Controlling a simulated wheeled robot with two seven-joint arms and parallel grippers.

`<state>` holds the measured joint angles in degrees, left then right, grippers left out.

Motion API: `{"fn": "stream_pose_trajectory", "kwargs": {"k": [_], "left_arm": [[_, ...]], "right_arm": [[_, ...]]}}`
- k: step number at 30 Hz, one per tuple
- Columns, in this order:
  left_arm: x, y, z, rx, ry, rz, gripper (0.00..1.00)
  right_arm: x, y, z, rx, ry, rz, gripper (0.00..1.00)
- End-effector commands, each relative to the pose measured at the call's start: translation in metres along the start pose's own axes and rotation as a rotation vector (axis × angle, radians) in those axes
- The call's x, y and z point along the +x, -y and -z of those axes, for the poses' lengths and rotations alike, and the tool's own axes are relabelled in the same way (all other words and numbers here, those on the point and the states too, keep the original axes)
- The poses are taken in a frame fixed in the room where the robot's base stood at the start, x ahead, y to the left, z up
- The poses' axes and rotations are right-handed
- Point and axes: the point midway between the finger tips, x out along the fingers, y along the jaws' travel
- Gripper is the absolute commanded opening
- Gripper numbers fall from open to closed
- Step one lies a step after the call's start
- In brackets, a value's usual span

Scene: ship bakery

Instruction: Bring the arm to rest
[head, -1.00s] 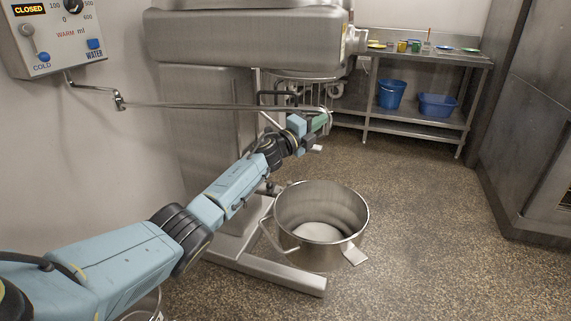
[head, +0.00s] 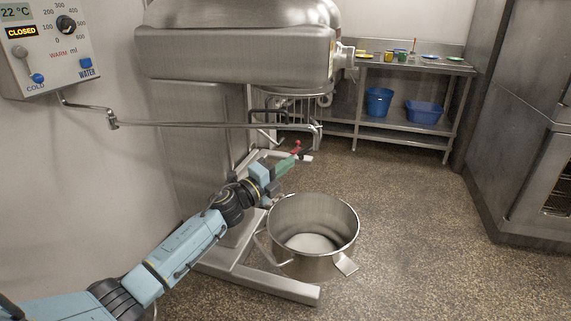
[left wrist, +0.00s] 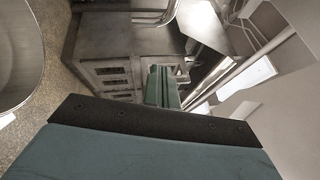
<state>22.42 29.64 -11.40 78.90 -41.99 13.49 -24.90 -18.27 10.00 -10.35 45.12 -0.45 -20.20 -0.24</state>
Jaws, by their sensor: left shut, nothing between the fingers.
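My left arm reaches in from the lower left of the head view. Its gripper (head: 289,163) is shut and empty, with its green fingers together above and behind the steel mixing bowl's (head: 312,198) far left rim, apart from it. In the left wrist view the shut green fingers (left wrist: 162,88) point ahead, and part of the bowl (left wrist: 20,50) shows at the left edge. My right gripper is not in view.
The mixer (head: 235,58) stands behind the arm. A long water pipe (head: 210,125) from the wall control box (head: 45,45) crosses above it. A small red piece (head: 296,147) shows near my fingertips. A steel table (head: 415,63) stands at the back; floor at right is free.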

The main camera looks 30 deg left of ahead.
Motion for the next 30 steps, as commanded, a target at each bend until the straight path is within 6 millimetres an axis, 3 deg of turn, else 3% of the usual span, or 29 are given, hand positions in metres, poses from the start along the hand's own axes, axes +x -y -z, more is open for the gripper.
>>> {"fn": "stream_pose_trajectory", "kwargs": {"k": [8, 11, 14, 17, 21, 26, 30], "left_arm": [[-0.006, -0.005, 0.000, -0.010, 0.005, -0.009, 0.00], [-0.015, -0.032, 0.002, -0.072, 0.030, -0.057, 0.00], [-0.037, -0.084, 0.007, -0.197, 0.085, -0.153, 0.00], [-0.073, -0.150, 0.018, -0.351, 0.165, -0.276, 0.00], [-0.137, -0.234, 0.039, -0.553, 0.296, -0.450, 0.00], [-0.225, -0.315, 0.074, -0.751, 0.461, -0.643, 0.00], [-0.311, -0.368, 0.111, -0.896, 0.617, -0.805, 0.00]], "right_arm": [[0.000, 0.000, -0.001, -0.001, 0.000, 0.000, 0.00], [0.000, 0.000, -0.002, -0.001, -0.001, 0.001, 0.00], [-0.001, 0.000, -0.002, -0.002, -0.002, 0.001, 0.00], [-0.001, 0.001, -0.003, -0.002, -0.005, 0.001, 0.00], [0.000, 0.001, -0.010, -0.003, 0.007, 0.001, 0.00], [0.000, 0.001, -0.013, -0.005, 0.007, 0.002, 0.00], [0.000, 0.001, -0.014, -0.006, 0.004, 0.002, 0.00]]}}
